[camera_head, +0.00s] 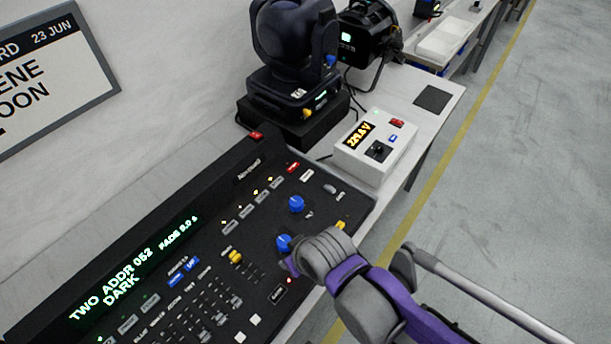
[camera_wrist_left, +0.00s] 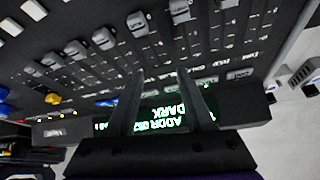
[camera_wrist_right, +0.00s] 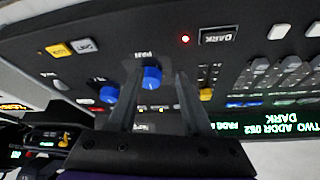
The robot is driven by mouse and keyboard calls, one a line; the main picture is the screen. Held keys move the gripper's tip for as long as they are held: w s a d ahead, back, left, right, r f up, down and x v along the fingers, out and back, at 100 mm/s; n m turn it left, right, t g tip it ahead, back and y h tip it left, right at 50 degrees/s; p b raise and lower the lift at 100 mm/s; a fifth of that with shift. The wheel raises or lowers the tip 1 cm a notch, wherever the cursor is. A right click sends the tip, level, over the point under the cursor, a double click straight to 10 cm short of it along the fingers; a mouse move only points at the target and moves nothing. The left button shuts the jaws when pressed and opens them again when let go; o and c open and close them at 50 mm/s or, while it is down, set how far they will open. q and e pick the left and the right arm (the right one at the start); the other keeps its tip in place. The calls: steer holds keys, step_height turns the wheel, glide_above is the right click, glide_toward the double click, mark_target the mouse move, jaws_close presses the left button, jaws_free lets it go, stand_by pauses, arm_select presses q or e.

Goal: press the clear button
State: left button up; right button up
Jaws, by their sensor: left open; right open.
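A black lighting console (camera_head: 150,235) fills the lower left of the head view. No label reading "clear" is legible in any view, so I cannot tell which button it is. A yellow button (camera_wrist_right: 58,50) and a white one beside it (camera_wrist_right: 84,45) show in the right wrist view. My left gripper (camera_wrist_left: 161,75) is open and empty above the console, fingers crossing the display's image.
The console display (camera_head: 133,268) reads TWO ADDR 052 DARK. Behind it are a moving-head lamp (camera_head: 292,50) on a black base and a white box (camera_head: 374,155) with an amber readout. A black par can (camera_head: 366,42) stands farther back. The floor to the right is clear.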

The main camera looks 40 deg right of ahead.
stand_by(0.3)
jaws_close()
stand_by(1.6)
